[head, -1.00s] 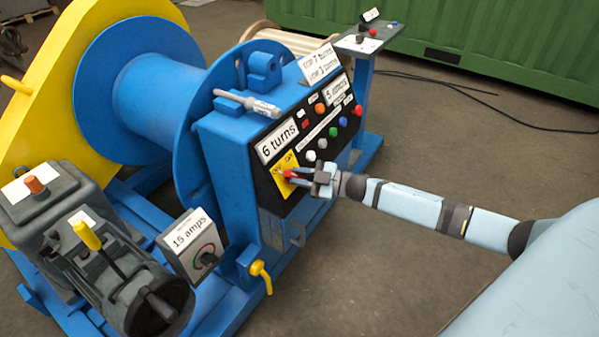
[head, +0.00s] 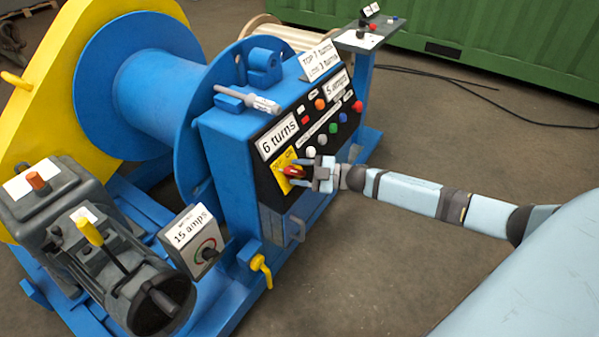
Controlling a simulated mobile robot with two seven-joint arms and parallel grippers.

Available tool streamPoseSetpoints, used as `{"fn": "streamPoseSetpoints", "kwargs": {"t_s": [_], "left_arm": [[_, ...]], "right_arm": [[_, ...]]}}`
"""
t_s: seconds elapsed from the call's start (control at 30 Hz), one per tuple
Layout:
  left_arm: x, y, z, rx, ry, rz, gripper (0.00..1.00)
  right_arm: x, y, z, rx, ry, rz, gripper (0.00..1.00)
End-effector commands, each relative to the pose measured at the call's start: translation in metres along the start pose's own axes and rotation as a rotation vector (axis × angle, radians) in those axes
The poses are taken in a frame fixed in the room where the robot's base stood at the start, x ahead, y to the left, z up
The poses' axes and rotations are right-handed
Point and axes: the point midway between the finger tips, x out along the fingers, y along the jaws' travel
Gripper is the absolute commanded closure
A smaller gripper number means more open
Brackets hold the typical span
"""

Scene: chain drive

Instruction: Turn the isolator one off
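The isolator is a red and black rotary handle (head: 292,172) on a yellow plate (head: 281,166) marked "OFF" and "ON". It sits at the lower left of the black control panel (head: 267,181). My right gripper (head: 301,173) comes in from the right, with its two pale fingers spread apart. The fingertips are close to the handle, one above and one below its right end. Whether they touch it cannot be told. Which mark the handle points to is too small to tell. My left gripper is not in view.
The panel holds several coloured buttons and white labels, including "6 turns" (head: 278,136). A blue winch drum (head: 160,95) and a grey motor (head: 110,262) stand to the left. A yellow-handled valve (head: 262,269) is below the panel.

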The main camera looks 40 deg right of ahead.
Motion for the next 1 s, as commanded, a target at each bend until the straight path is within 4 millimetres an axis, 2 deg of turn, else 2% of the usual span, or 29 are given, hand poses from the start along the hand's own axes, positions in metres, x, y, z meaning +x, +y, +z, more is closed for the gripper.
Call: {"fn": "streamPoseSetpoints", "kwargs": {"t_s": [0.23, 0.37, 0.47, 0.8, 1.0], "left_arm": [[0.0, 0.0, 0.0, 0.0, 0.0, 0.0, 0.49], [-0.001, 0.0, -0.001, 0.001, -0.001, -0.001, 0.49], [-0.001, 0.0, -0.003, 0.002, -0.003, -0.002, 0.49], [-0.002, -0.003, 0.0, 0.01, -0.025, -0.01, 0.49], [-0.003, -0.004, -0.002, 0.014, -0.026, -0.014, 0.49]], "right_arm": [[-0.001, 0.0, 0.0, 0.002, 0.0, 0.0, 0.55], [-0.009, -0.001, 0.0, 0.003, -0.003, -0.001, 0.55], [-0.025, -0.001, 0.0, 0.004, -0.004, -0.001, 0.55], [-0.102, 0.0, -0.001, 0.002, -0.003, -0.002, 0.55], [-0.13, 0.0, 0.0, 0.002, -0.002, -0.001, 0.55]]}}
